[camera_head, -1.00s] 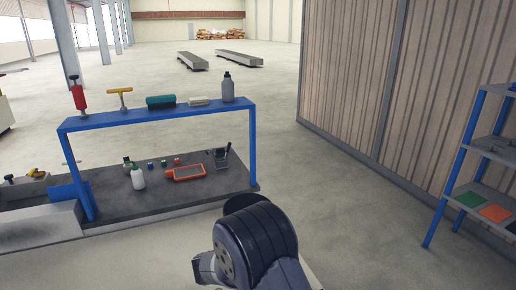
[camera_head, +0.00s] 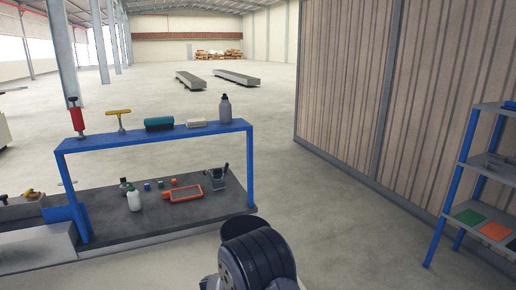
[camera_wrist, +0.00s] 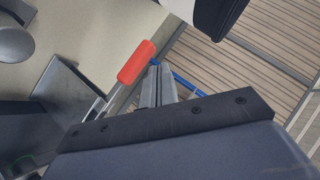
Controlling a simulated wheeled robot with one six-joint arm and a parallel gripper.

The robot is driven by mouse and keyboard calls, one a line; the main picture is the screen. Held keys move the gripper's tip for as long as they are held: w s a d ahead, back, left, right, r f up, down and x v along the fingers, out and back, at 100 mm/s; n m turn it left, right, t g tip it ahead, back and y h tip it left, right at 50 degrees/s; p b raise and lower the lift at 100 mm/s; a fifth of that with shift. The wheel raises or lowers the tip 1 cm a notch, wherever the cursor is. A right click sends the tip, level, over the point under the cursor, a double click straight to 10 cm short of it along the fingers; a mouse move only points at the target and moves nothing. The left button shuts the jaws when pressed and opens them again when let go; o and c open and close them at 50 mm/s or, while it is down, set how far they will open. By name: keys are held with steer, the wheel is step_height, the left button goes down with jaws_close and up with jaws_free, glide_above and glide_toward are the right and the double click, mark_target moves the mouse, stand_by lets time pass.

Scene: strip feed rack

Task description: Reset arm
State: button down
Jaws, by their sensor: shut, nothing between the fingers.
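My gripper (camera_wrist: 157,85) shows in the wrist view with its two grey fingers together and nothing between them. An orange-red handle-like piece (camera_wrist: 137,62) lies just left of the fingertips in that view; I cannot tell what it belongs to or how far off it is. In the head view only my dark rounded arm link (camera_head: 258,262) shows, at the bottom middle. The gripper itself is hidden there.
A blue rack (camera_head: 150,141) carries a red tool (camera_head: 78,118), a yellow T-handle (camera_head: 120,114), a teal block (camera_head: 158,124) and a grey bottle (camera_head: 225,108). Below are a white bottle (camera_head: 134,200) and an orange-framed tray (camera_head: 185,194). Blue-framed shelves (camera_head: 463,190) stand right.

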steer(key=b+v, duration=0.1)
steer(key=v, duration=0.9)
steer(key=p+x, duration=0.1)
steer(key=x, duration=1)
steer(key=s+d+r+m+t+b, duration=0.1)
steer(key=s+b, duration=0.3)
steer(key=b, duration=0.6)
steer(key=s+d+r+m+t+b, duration=0.2)
steer(key=s+t+b, duration=0.2)
steer(key=b, duration=0.7)
steer(key=shift+s+d+r+m, duration=0.25)
steer(key=shift+s+d+m, duration=0.05)
steer(key=shift+d+m, duration=0.1)
steer(key=shift+r, duration=0.15)
